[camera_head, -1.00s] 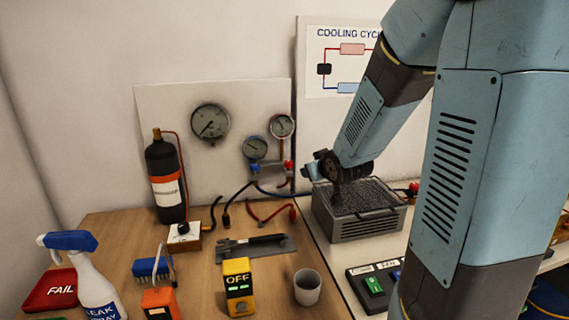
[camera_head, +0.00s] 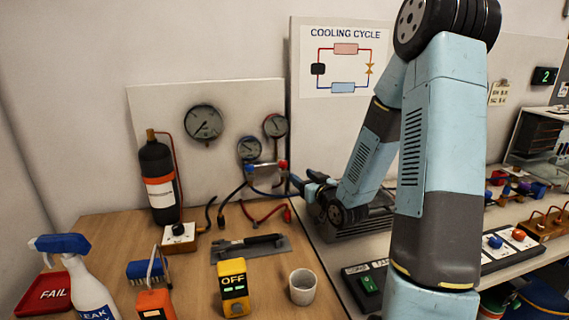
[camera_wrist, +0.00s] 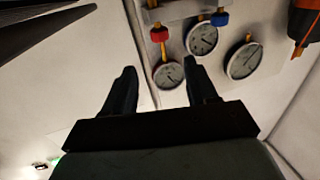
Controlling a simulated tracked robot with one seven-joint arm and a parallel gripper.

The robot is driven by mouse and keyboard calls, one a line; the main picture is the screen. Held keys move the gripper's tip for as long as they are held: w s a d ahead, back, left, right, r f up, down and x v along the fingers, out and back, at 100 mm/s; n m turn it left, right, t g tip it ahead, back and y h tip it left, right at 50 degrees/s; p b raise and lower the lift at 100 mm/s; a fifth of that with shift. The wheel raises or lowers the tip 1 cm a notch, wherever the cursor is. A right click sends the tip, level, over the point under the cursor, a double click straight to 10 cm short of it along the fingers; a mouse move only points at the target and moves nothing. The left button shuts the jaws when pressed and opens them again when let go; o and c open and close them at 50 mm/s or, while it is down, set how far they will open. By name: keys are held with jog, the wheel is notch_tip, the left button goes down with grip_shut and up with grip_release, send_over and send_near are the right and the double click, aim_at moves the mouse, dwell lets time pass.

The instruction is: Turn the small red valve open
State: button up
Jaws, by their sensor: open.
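The small red valve knob (camera_head: 283,165) is on the right end of the gauge manifold (camera_head: 265,172), with a blue knob (camera_head: 250,170) on the left end. In the wrist view the red knob (camera_wrist: 159,34) lies beyond my fingertips, roughly in line with the gap between them, and the blue knob (camera_wrist: 220,18) is to its right. My gripper (camera_wrist: 160,68) is open and empty, its two dark fingers apart. In the head view my gripper (camera_head: 296,182) is just right of and below the red knob. Contact with the knob is not visible.
Gauges (camera_head: 249,149) sit above the manifold, with hoses (camera_head: 265,213) below it. A grey vented box (camera_head: 375,222) stands partly behind my arm. A black cylinder (camera_head: 160,185) stands left. A cup (camera_head: 303,287) and yellow meter (camera_head: 234,287) are in front.

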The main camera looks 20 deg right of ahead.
aim_at(283, 161)
jog(key=x, duration=1.3)
jog(key=shift+w, duration=0.25)
jog(key=shift+c, duration=0.3)
jog(key=c, duration=0.9)
jog(key=shift+o, duration=0.2)
jog(key=shift+y, duration=0.3)
jog(key=shift+n, duration=0.3)
jog(key=shift+r+n+g+y, duration=0.1)
jog(key=shift+n+g+y, duration=0.75)
jog(key=shift+y, duration=0.75)
jog(key=shift+n, duration=0.25)
jog(key=o, duration=0.9)
